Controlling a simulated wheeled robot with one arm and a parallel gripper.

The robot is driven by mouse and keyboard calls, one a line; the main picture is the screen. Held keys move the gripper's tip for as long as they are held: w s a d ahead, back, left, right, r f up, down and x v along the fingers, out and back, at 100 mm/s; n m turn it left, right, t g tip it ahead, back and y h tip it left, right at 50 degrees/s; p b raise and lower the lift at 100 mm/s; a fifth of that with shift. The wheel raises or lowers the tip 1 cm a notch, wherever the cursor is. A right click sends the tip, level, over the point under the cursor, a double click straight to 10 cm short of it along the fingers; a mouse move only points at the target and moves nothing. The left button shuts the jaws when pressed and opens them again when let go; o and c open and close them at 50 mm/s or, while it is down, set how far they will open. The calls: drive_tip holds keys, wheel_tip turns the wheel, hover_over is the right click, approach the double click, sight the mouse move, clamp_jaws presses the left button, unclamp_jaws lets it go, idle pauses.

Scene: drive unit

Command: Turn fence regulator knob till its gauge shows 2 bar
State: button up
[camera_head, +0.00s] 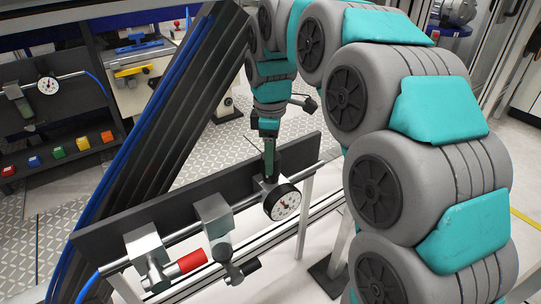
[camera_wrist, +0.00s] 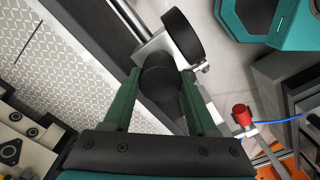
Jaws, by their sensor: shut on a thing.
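The fence regulator's metal body (camera_head: 267,184) sits on the pipe in front of a dark fence rail. Its round gauge (camera_head: 282,202) has a white face and black rim; the needle reading is too small to tell. My gripper (camera_head: 268,158) comes down from above onto the regulator top. In the wrist view, the black knob (camera_wrist: 160,85) lies between my two green fingers, which are shut on it. The gauge's black housing (camera_wrist: 183,38) shows there just beyond the knob, its face hidden.
On the same pipe are a valve with a red handle (camera_head: 190,261) and a grey fitting (camera_head: 214,220). A second panel at left carries another gauge (camera_head: 48,85) and coloured buttons (camera_head: 59,149). Slanted dark beams with a blue hose (camera_head: 150,120) stand close left of my arm.

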idle(0.4)
drive_tip(key=o, duration=1.4)
drive_tip(key=shift+c, duration=0.2)
